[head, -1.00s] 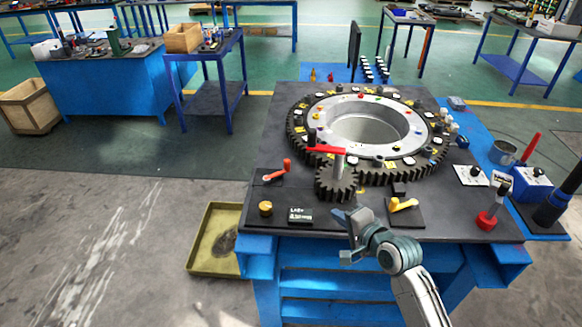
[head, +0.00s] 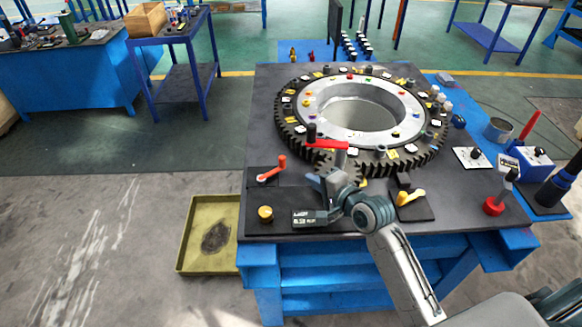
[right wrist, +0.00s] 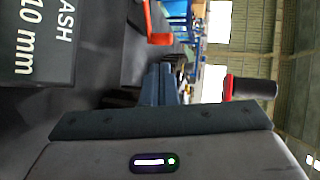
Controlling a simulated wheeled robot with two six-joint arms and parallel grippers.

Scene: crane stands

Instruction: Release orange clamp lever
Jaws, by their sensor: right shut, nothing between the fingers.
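The orange clamp lever (head: 272,170) sits on a small dark plate at the left of the table top, its knob end raised toward the gear. It also shows in the right wrist view (right wrist: 160,38), at the top middle. My right gripper (head: 322,192) is shut and empty above the table's front part, to the right of the lever and apart from it. Its fingers point away from me in the right wrist view (right wrist: 160,85). My left gripper is not in view.
A large toothed ring (head: 290,125) fills the table's back. A red crank handle (head: 328,143) stands close beyond my gripper. A lash display (head: 300,219) lies just below it, a yellow knob (head: 265,213) left, a yellow lever (head: 411,197) right.

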